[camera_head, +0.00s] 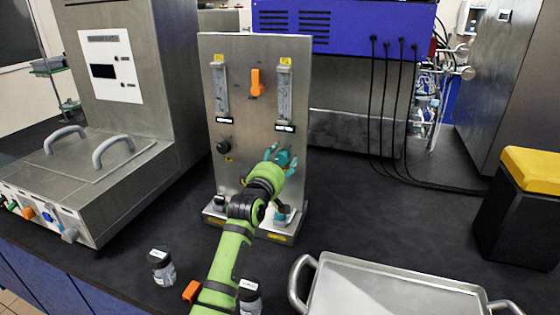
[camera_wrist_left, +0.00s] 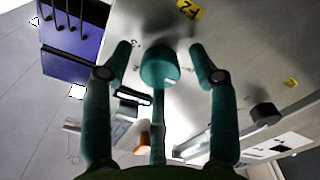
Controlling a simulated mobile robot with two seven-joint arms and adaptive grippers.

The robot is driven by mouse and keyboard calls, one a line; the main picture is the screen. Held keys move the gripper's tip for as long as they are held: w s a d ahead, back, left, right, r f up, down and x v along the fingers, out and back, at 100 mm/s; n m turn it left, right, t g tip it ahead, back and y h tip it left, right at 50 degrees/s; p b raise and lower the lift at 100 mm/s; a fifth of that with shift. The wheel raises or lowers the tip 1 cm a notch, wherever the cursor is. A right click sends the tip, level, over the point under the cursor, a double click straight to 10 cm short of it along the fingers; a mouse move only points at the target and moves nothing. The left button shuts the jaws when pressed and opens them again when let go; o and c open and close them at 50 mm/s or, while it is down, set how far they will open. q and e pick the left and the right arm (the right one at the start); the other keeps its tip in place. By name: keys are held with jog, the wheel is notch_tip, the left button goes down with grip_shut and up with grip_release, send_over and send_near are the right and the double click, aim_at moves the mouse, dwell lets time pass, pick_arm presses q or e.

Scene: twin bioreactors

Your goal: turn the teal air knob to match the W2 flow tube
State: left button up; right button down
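A metal panel (camera_head: 246,50) stands upright with two clear flow tubes, a left one (camera_head: 220,92) and a right one (camera_head: 284,94). Each has a small yellow label above it, too small to read surely. My left gripper (camera_head: 280,156) is in front of the panel's lower right and mostly hides the knob there in the head view. In the left wrist view a round teal knob (camera_wrist_left: 160,67) sits between the open fingers of my left gripper (camera_wrist_left: 163,50), with gaps visible on both sides. The float levels are too small to read. My right gripper is not in view.
The panel also carries an orange knob (camera_head: 256,82) and a black knob (camera_head: 223,146). Small bottles (camera_head: 161,267) stand in front left. A metal tray (camera_head: 385,290) lies at front right. A black box with yellow lid (camera_head: 532,170) is far right; the black bench between is clear.

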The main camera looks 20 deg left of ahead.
pick_arm(q)
jog(key=c, duration=0.7)
jog(key=shift+c, duration=1)
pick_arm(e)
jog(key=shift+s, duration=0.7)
pick_arm(q)
jog(key=shift+m, duration=0.3)
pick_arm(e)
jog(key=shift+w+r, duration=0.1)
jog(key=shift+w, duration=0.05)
pick_arm(q)
jog(key=shift+r+m+p, duration=0.1)
jog(key=shift+m+p, duration=0.3)
jog(key=shift+m, duration=0.2)
jog(key=m, duration=0.2)
jog(key=shift+m+p, duration=0.3)
jog(key=shift+p, duration=0.1)
jog(key=m, duration=0.3)
jog(key=shift+m+p, duration=0.3)
jog(key=shift+p, duration=0.1)
jog(key=shift+m+p, duration=0.3)
jog(key=shift+m, duration=1.5)
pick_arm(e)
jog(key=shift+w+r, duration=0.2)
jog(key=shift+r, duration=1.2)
